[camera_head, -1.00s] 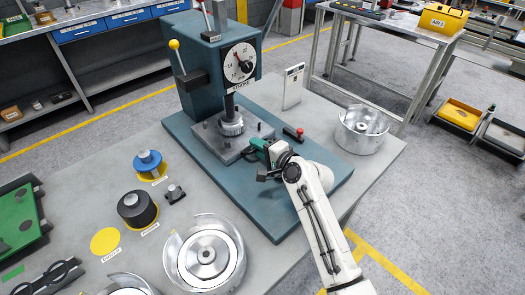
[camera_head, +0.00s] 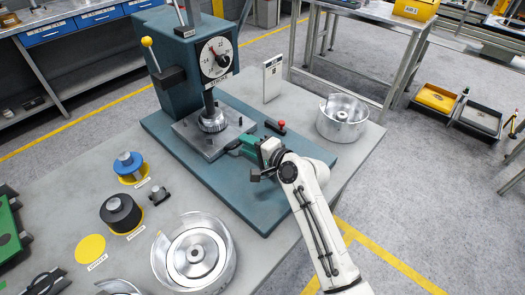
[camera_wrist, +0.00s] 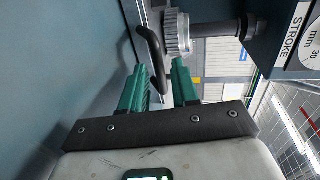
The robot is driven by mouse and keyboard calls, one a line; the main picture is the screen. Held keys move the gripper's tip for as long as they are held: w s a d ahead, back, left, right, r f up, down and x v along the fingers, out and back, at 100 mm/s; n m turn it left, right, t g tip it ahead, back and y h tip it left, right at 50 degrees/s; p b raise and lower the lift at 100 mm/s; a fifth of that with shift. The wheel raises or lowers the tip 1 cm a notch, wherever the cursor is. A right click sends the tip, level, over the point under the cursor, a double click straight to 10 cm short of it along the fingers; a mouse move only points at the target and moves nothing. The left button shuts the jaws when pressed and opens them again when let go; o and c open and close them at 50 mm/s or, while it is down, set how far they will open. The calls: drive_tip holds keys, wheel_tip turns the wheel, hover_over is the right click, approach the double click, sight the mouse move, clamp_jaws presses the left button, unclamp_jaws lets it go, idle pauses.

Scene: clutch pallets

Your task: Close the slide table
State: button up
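The slide table is the grey plate (camera_head: 188,138) with small pegs. It lies on the blue base of the press, under the toothed spindle. My gripper (camera_head: 232,147) is low at the plate's front right edge, reaching in from the right. In the wrist view its two green fingers (camera_wrist: 160,80) stand apart, with a gap between them. A bent black handle (camera_wrist: 152,52) runs down into the gap between the fingers. I cannot tell whether the fingers touch it. The handle is hidden behind my gripper in the head view.
The press (camera_head: 183,58) has a yellow-knobbed lever and a dial. A metal housing (camera_head: 342,118) stands at the right, another (camera_head: 195,252) at the front. The blue base (camera_head: 262,208) is bare in front of my gripper.

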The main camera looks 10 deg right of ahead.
drive_tip(key=v, duration=0.7)
idle(0.3)
